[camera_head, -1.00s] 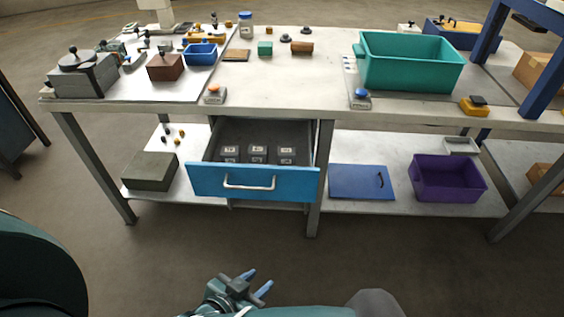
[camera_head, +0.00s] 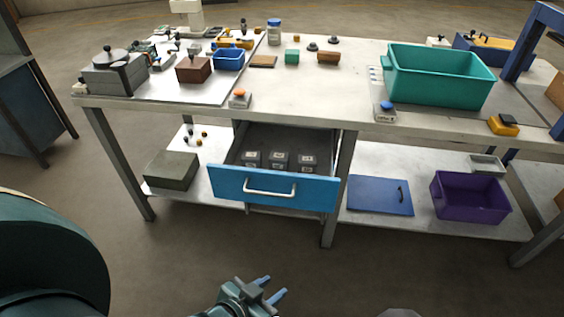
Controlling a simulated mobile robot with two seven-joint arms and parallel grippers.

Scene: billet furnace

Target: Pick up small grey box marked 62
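Three small grey boxes sit in a row in the open drawer: a left one (camera_head: 251,159), a middle one (camera_head: 278,160) and a right one (camera_head: 307,162). Each has a light label, but the numbers are too small to read, so I cannot tell which is 62. The drawer has a blue front (camera_head: 273,189) with a pale handle and is pulled out under the workbench. My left gripper (camera_head: 272,290) is at the bottom of the view, low in front of the bench and well apart from the drawer. Its fingers are spread with nothing between them. My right gripper is not visible.
The bench top (camera_head: 330,95) holds a teal bin (camera_head: 440,82), a brown block (camera_head: 194,70) and a button box (camera_head: 384,112). The lower shelf holds a blue panel (camera_head: 380,196), a purple bin (camera_head: 470,200) and a grey-green block (camera_head: 171,171). The floor before the drawer is clear.

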